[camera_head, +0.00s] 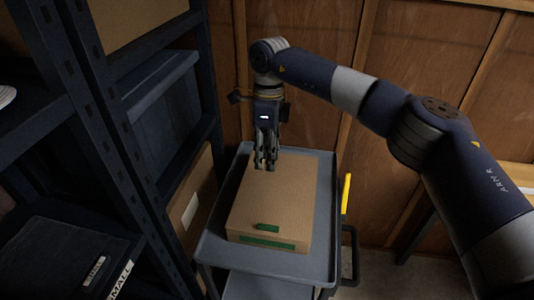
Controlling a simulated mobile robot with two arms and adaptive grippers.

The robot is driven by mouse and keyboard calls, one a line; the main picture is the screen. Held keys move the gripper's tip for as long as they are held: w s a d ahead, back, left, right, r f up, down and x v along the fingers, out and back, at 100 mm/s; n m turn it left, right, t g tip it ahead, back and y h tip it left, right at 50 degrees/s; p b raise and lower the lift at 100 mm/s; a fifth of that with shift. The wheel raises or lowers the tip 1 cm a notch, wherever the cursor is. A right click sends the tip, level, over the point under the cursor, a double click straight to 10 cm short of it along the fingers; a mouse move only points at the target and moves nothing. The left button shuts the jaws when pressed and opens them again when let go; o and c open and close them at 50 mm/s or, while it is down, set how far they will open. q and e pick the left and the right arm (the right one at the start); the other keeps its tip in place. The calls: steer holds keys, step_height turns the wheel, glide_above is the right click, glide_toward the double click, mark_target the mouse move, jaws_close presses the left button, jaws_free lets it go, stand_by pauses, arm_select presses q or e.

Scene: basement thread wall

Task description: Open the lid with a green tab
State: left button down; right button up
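A brown cardboard box (272,205) stands on the top tray of a cart, its lid closed. A small green tab (267,227) lies on the lid's near edge, and a longer green strip (266,242) runs along the front face just below it. My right gripper (265,166) points down at the far edge of the lid, away from the green tab. Its fingers look close together with nothing visible between them; whether they are open or shut, or touch the lid, is unclear. My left gripper is out of view.
The grey cart (222,240) has a raised rim around the box and a handle with a yellow piece (346,193) at its right. Dark metal shelving (100,120) with bins stands close on the left. A wooden wall (400,60) is behind; open floor shows at lower right.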

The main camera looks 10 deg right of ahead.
step_height(320, 180, up, 12)
steer(key=w, duration=0.1)
steer(key=shift+w+d, duration=0.2)
steer(key=shift+f, duration=0.1)
stand_by(0.3)
